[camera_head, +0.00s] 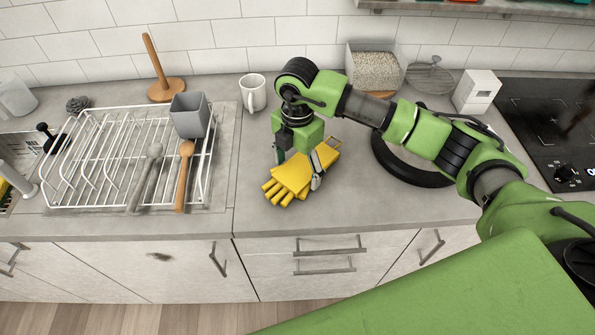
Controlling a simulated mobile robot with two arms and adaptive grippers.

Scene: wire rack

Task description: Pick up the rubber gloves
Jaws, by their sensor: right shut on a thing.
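The yellow rubber gloves (292,177) lie on the grey counter, right of the wire rack, with their fingers pointing to the lower left. My right gripper (299,164) reaches down over them from the green arm on the right. It is shut on the gloves near their cuff end, with a finger showing on each side. The gloves look at or very close to the counter surface; I cannot tell if they are lifted. My left gripper is not in view.
A white mug (253,92) stands behind the gripper. A black pan (405,172) sits right, partly behind my arm. The counter left of and before the gloves is clear.

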